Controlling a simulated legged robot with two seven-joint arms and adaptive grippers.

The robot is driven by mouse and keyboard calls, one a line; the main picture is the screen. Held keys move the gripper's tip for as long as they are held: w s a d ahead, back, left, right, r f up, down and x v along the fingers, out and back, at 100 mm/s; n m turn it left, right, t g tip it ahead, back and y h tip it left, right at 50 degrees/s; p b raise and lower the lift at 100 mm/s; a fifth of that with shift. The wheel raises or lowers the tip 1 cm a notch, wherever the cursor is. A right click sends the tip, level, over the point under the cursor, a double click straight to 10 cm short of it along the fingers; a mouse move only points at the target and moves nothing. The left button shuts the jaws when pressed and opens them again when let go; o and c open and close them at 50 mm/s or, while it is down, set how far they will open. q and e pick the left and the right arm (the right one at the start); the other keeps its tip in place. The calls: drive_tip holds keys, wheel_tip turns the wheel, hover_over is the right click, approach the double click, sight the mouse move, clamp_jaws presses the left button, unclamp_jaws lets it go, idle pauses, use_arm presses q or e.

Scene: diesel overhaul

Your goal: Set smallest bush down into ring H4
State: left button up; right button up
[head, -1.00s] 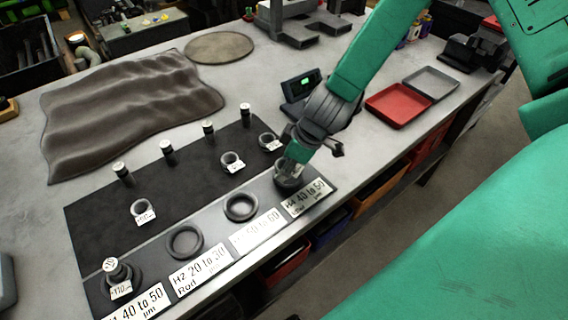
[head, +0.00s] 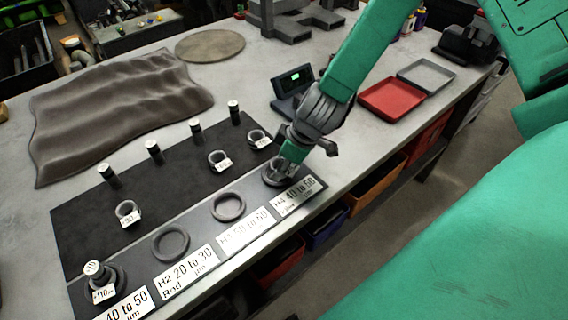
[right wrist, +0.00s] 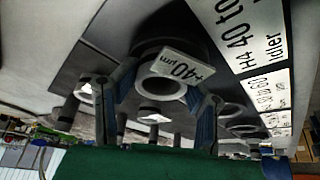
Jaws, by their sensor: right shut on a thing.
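My right gripper (head: 284,163) is at ring H4 (head: 270,180), at the right end of the row of rings. In the right wrist view its fingers (right wrist: 157,108) are shut on a small grey bush (right wrist: 163,88) tagged "+40 µm". The dark ring H4 (right wrist: 180,43) shows right behind the bush, beside the H4 label (right wrist: 240,35). The bush lines up roughly with the ring; I cannot tell whether it is seated. In the head view the fingers mostly hide the bush. My left gripper is not in view.
Empty rings H3 (head: 228,206) and H2 (head: 170,243) lie along the strip. A tagged bush with a pin stands at the near-left ring (head: 104,279). Tagged bushes (head: 128,213) and several upright pins (head: 154,153) stand on the dark mat. A red tray (head: 391,98) lies right.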

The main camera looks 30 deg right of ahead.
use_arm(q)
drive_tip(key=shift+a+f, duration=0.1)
use_arm(e)
drive_tip(key=shift+s+a+f, duration=0.45)
drive_tip(key=shift+s+f, duration=0.05)
drive_tip(key=shift+s, duration=0.1)
clamp_jaws()
drive_tip(key=o, duration=1.4)
unclamp_jaws()
drive_tip(key=shift+o, duration=0.9)
drive_tip(key=shift+w+f, duration=0.15)
drive_tip(key=shift+w, duration=0.05)
drive_tip(key=shift+w+a, duration=0.15)
drive_tip(key=shift+w, duration=0.1)
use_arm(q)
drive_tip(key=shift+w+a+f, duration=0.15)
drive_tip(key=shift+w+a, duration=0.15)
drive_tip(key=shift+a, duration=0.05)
use_arm(e)
drive_tip(key=shift+s, duration=0.15)
drive_tip(key=shift+r, duration=0.2)
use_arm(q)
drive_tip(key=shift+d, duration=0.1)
use_arm(e)
drive_tip(key=shift+d+f, duration=0.1)
drive_tip(key=shift+d, duration=0.15)
